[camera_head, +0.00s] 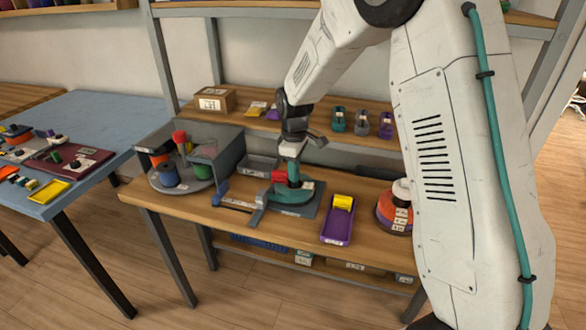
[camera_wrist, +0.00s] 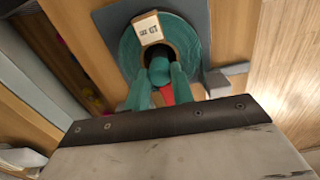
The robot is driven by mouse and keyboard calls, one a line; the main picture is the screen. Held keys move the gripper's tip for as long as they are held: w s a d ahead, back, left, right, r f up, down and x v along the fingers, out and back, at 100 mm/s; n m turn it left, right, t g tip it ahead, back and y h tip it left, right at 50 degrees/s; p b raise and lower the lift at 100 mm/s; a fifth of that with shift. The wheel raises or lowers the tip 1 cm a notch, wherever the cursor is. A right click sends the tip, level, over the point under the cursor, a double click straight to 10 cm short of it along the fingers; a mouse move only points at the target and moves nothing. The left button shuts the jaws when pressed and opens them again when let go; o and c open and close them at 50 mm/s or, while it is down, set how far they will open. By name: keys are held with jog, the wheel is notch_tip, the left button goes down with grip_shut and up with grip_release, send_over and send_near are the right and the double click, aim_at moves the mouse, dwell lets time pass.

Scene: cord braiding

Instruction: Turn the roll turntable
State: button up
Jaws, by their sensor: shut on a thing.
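The roll turntable (camera_head: 156,184) is a round grey disc at the left end of the wooden bench, partly under a grey housing (camera_head: 218,150). Blue, orange, red and green coloured pieces stand on it. My gripper (camera_head: 292,170) is well to its right, pointing down over a teal round-based device (camera_head: 290,197) on a grey mat. In the wrist view my gripper (camera_wrist: 160,74) has its two teal fingers around a teal upright knob (camera_wrist: 159,68), shut on it. A white label (camera_wrist: 148,30) sits on the teal ring. The turntable does not show in the wrist view.
A purple tray with a yellow block (camera_head: 338,225) and a stack of orange and purple rolls (camera_head: 394,210) stand to the right. A grey bin (camera_head: 258,164) is behind. A blue table (camera_head: 75,130) stands left. A shelf with small items (camera_head: 340,120) runs along the back.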

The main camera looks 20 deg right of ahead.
jog(key=shift+w+d+r+n, duration=0.1)
jog(key=shift+n, duration=1.1)
jog(key=shift+w+d+n, duration=0.1)
jog(key=shift+n, duration=3.5)
jog(key=shift+r+n, duration=0.1)
jog(key=shift+n, duration=4)
jog(key=shift+n, duration=0.7)
jog(key=o, duration=1)
jog(key=shift+a, duration=0.1)
